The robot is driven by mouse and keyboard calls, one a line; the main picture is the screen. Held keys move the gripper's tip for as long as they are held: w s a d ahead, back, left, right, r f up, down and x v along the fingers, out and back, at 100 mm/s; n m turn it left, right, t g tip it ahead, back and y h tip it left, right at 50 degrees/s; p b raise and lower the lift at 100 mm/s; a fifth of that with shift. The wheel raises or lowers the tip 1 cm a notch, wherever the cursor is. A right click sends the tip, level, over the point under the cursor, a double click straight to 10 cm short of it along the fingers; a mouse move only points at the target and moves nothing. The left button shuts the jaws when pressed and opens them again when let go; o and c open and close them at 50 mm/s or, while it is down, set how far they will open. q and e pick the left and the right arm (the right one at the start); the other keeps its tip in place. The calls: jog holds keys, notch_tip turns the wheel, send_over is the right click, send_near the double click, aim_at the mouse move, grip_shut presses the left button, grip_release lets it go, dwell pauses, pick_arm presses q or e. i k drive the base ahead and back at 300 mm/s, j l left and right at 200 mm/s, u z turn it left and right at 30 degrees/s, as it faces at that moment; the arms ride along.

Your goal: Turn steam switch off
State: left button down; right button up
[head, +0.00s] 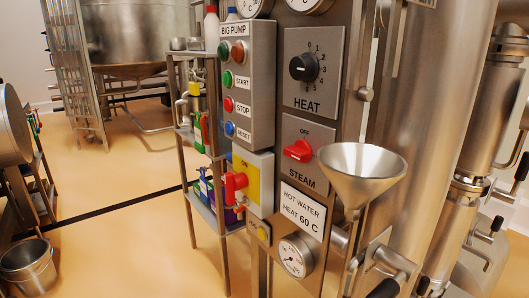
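The steam switch (298,150) is a red rotary knob on a grey metal plate (322,133) in the middle of the head view. The word OFF is printed above the knob and STEAM below it. The red handle lies roughly sideways, across the plate rather than up toward OFF. Nothing touches it. The funnel beside it covers part of the plate's lower right. Neither of my grippers shows in the head view.
A steel funnel (362,172) sticks out close to the switch's right. The HEAT dial (304,67) is above, a gauge (296,256) below. Left is the BIG PUMP button box (240,85) with a red-handled yellow switch (236,184) under it. Open floor (130,240) lies left.

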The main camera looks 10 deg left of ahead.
aim_at(301, 151)
jog(key=j+z, duration=0.2)
jog(key=j, duration=0.75)
jog(key=k+j+z, duration=0.15)
jog(key=j, duration=0.8)
